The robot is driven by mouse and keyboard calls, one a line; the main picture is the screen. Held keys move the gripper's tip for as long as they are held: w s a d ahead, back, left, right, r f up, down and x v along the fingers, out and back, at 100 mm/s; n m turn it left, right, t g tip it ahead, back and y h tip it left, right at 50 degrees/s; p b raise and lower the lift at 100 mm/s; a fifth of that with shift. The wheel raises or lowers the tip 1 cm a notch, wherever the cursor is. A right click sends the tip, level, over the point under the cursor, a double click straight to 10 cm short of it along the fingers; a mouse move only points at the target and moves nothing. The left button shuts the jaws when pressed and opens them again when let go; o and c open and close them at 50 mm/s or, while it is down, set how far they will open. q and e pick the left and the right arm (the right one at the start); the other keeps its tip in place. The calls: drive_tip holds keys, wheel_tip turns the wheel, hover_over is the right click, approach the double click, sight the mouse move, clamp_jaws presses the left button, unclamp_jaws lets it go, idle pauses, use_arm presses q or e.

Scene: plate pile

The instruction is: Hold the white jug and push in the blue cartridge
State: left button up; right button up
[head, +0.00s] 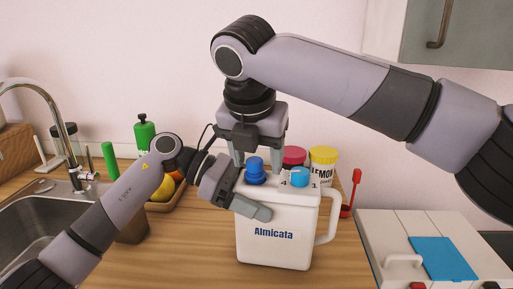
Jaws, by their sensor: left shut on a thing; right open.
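The white jug (275,250), marked "Almicata", stands upright on the wooden counter with its handle to the right. A dark blue knob-like piece (255,172), which looks like the blue cartridge, sticks up at the left of its top. A lighter blue round piece (299,178) sits at the right of the top. My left gripper (243,194) is shut on the jug's upper left side, one finger across its front; the other finger is mostly hidden. My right gripper (259,155) points down, open, just above the dark blue piece; contact cannot be told.
Behind the jug stand a yellow-lidded tub (323,156) and a red-lidded tub (294,156). A red utensil (351,194) is right of the jug. A sink (28,232) lies at left, a white unit with a blue panel (442,258) at right. Counter in front is clear.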

drive_tip(key=shift+c, duration=0.3)
clamp_jaws()
drive_tip(key=shift+f, duration=0.2)
drive_tip(key=shift+o, duration=0.2)
unclamp_jaws()
drive_tip(key=v, duration=1.2)
